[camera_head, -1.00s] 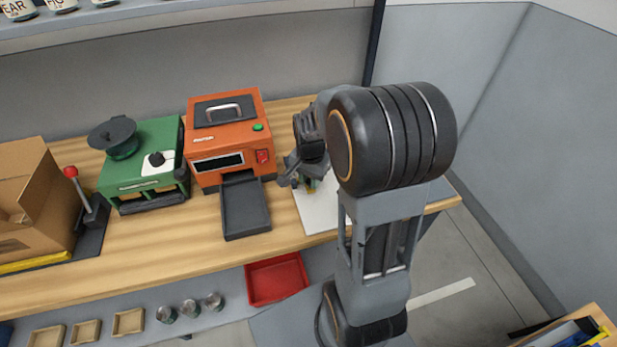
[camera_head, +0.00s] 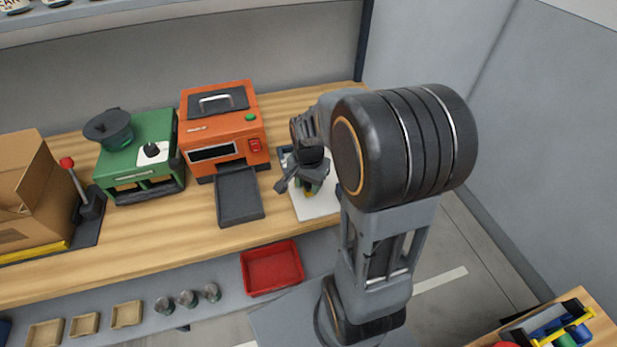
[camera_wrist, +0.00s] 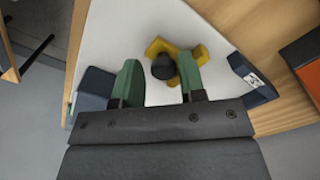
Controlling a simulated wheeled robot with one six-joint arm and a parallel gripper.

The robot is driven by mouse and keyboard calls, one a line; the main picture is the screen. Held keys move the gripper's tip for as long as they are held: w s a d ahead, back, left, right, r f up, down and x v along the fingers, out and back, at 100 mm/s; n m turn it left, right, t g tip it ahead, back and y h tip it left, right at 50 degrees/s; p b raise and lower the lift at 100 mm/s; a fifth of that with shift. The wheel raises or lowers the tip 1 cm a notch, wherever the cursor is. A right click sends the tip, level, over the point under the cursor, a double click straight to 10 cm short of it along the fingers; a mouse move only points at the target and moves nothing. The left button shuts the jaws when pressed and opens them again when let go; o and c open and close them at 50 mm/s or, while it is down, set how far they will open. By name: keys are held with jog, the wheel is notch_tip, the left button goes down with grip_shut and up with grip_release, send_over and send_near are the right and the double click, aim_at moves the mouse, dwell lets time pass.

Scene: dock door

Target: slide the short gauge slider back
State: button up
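A white gauge plate (camera_head: 321,209) lies on the bench, largely hidden by my arm in the head view. In the wrist view the plate (camera_wrist: 205,30) carries a yellow slider piece (camera_wrist: 158,47) with a round black knob (camera_wrist: 163,67). Dark blue blocks stand on the plate to the left (camera_wrist: 94,90) and right (camera_wrist: 252,78). My gripper (camera_wrist: 160,72) has its green fingers apart, one on each side of the knob. The right finger is close to the knob; I cannot tell if it touches. In the head view my gripper (camera_head: 304,183) is over the plate.
An orange machine (camera_head: 222,125) with a dark tray (camera_head: 238,195) stands just left of the plate. A green machine (camera_head: 150,170), a lever with a red knob (camera_head: 67,163) and a cardboard box (camera_head: 30,200) are further left. A red bin (camera_head: 272,268) sits below the bench edge.

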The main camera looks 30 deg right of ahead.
aim_at(309, 185)
notch_tip(309, 185, up, 14)
dwell(0.6)
jog(key=shift+f, duration=0.1)
